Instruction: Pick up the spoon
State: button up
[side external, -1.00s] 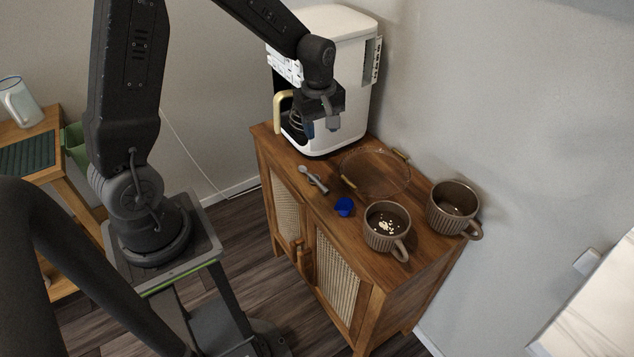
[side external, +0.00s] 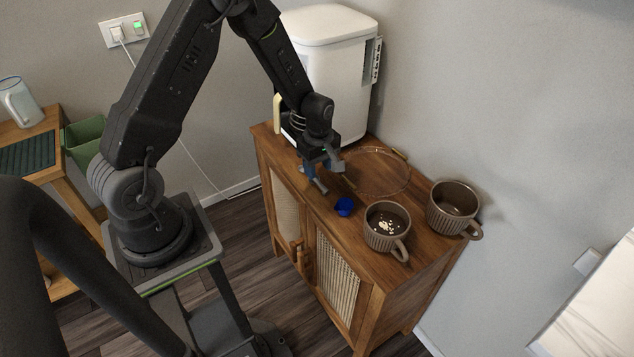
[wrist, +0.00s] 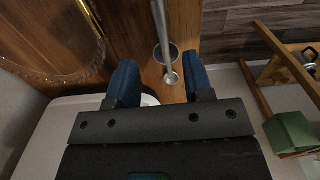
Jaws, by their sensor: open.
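The grey metal spoon (side external: 320,186) lies on the wooden cabinet top near its front edge. In the wrist view the spoon (wrist: 162,28) runs down from the top edge, with a small rounded end (wrist: 171,78) between the fingers. My gripper (side external: 323,170) is open, pointing down just over the spoon. In the wrist view its blue fingertips (wrist: 161,78) are on either side of the spoon, with gaps to both.
Two brown mugs (side external: 386,227) (side external: 453,209) stand further right. A clear round tray (side external: 380,192) with gold handles lies behind.

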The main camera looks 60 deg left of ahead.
aim_at(317, 180)
jog(key=f, duration=0.4)
jog(key=shift+s, duration=0.3)
jog(key=shift+c, duration=0.3)
grip_shut()
